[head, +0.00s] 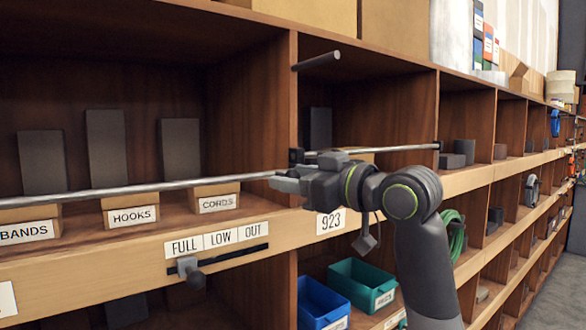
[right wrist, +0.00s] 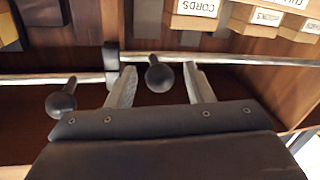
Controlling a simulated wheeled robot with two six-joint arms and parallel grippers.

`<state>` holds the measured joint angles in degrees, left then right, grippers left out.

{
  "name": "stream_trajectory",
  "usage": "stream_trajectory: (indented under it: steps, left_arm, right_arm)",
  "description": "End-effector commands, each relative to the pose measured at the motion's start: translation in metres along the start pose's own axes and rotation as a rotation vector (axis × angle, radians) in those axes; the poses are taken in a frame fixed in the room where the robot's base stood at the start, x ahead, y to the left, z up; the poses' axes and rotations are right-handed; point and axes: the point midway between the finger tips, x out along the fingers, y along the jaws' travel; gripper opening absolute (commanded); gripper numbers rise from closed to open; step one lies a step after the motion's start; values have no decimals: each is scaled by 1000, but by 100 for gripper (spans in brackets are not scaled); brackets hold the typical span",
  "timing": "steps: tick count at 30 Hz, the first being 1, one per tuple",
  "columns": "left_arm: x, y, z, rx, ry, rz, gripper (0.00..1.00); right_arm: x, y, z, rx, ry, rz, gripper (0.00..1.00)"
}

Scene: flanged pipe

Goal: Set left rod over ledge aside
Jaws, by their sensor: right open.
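The left rod (head: 130,189), thin and metallic, runs level along the front of the shelf, past the CORDS bin, towards my right gripper (head: 280,180). Its right end is hidden there. In the right wrist view the left rod (right wrist: 260,60) extends right from a dark bracket (right wrist: 111,60). My right gripper (right wrist: 158,70) is open, with its fingertips close to the rod. Whether they touch it is unclear. A dark round-ended knob (right wrist: 160,77) shows between the fingers. My left gripper is not in view.
A second rod (head: 400,149) continues right to a dark bracket. A dark peg (head: 317,61) juts out above. Bins labelled HOOKS (head: 131,212) and CORDS (head: 215,199) sit behind the left rod. A slider knob (head: 190,270) is below. Blue and green bins (head: 362,284) stand lower.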

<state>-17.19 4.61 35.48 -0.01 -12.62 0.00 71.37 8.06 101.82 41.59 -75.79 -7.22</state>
Motion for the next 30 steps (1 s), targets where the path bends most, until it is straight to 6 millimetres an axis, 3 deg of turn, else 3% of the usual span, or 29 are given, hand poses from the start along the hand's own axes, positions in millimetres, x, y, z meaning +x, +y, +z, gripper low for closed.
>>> stream_trajectory:
  steps: [11, 22, 30]
  left_arm:
    - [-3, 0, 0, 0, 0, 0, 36]
    - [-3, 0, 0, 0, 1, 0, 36]
    - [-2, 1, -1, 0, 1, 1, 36]
  right_arm:
    - [8, 0, 1, -1, 0, 0, 47]
    - [7, 0, 0, -1, 0, 0, 1]
    - [7, -1, 0, -1, 1, 0, 0]
